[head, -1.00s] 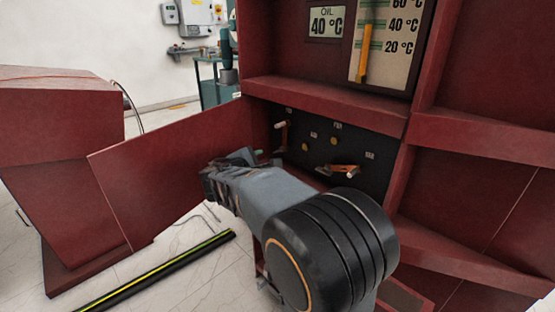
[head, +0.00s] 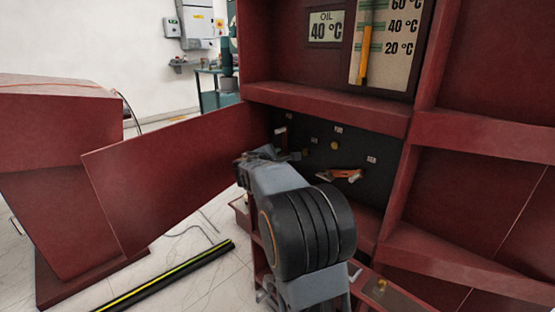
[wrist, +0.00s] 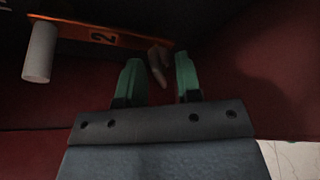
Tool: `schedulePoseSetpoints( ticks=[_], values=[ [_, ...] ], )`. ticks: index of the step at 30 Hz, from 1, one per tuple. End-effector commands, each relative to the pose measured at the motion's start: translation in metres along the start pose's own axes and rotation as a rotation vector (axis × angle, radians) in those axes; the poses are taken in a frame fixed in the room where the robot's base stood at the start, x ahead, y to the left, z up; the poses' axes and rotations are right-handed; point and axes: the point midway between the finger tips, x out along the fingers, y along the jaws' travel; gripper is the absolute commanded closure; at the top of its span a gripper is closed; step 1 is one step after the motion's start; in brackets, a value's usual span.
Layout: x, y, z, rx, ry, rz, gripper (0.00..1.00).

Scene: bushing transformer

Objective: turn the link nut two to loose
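In the wrist view, an orange link bar (wrist: 80,34) marked "2" lies across the top, with a pale cylindrical handle (wrist: 39,52) at its left end. A dull brownish nut or stud (wrist: 158,64) near its right end shows between the two green fingers. My gripper (wrist: 159,72) is open, with visible gaps on both sides of that part. In the head view, my gripper (head: 254,155) is near the left link (head: 281,137) on the dark panel. My wrist partly hides this area, and contact cannot be told.
Another orange link (head: 344,174) sits to the right on the same panel (head: 372,150). A red shelf edge (head: 330,108) runs above the recess. An open red door (head: 175,175) stands to the left. A black and yellow bar (head: 165,275) lies on the floor.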

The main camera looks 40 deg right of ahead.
Motion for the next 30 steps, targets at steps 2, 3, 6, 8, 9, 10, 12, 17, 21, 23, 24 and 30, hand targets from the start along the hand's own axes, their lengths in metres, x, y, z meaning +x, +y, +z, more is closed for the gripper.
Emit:
schedulePoseSetpoints(
  ticks=[2,3,6,8,9,10,12,17,21,23,24,30],
  values=[
    [0.0002,0.0000,0.0000,0.000,0.000,0.000,0.68],
    [0.0001,0.0000,0.0000,0.000,0.000,0.000,0.68],
    [0.0001,-0.0002,0.0000,0.000,0.000,0.000,0.70],
    [0.0000,-0.0002,-0.0001,0.000,0.000,-0.001,0.76],
    [0.0000,-0.0002,-0.0001,0.000,0.000,-0.001,0.80],
    [0.0000,-0.0002,-0.0001,0.000,0.000,-0.001,0.82],
    [-0.0001,-0.0002,-0.0001,0.000,0.000,-0.001,0.89],
    [-0.0001,-0.0002,-0.0001,0.000,0.000,-0.001,1.00],
    [-0.0005,0.0009,0.0005,-0.009,0.001,-0.005,1.00],
    [-0.0007,0.0018,0.0009,-0.021,0.001,-0.010,1.00],
    [-0.0009,0.0025,0.0012,-0.034,0.001,-0.015,1.00],
    [-0.0020,0.0064,0.0035,-0.142,0.002,-0.062,1.00]
  ],
)
